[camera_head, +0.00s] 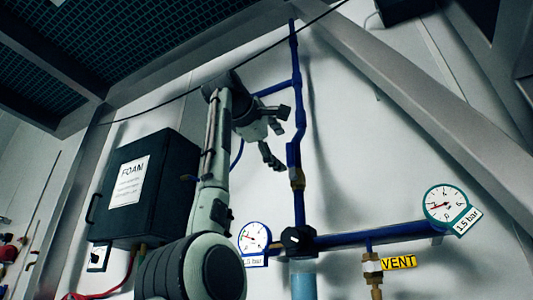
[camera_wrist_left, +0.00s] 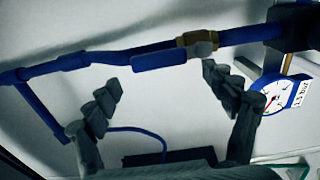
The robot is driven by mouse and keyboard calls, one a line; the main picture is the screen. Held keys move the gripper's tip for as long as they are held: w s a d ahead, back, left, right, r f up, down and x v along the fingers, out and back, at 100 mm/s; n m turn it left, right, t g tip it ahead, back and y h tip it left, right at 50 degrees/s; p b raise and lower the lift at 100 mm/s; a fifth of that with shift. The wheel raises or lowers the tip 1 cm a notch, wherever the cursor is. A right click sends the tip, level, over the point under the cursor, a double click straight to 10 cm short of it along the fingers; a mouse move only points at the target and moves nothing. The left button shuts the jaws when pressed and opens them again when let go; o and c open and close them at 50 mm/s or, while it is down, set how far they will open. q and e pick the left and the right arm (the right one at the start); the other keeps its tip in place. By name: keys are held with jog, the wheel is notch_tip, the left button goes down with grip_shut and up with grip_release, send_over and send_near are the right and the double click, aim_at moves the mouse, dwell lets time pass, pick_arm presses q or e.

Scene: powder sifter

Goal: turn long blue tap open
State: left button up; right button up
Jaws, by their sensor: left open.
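The long blue tap shows in the wrist view as a flat blue lever (camera_wrist_left: 160,57) on a brass valve body (camera_wrist_left: 198,41). The lever lies nearly along the blue pipe. In the head view the brass valve (camera_head: 297,179) sits on the upright blue pipe, right of my left gripper. My left gripper (camera_head: 279,139) is open and empty, its fingers pointing toward the pipe. In the wrist view its fingertips (camera_wrist_left: 160,82) are spread on either side of the lever's length, apart from it. My right gripper is not in view.
A black FOAM box (camera_head: 148,188) hangs on the wall at left. Below the valve are a black knob (camera_head: 298,240), a blue-rimmed gauge (camera_head: 254,238), a horizontal blue pipe (camera_head: 350,239) and a VENT label (camera_head: 399,262). A teal-rimmed gauge (camera_head: 446,204) is at right.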

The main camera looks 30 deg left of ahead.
pick_arm(q)
jog(key=s, duration=1)
jog(key=shift+a, duration=0.15)
jog(key=shift+w, duration=0.15)
jog(key=w, duration=1.2)
jog(key=shift+d, duration=0.2)
jog(key=shift+s, duration=0.1)
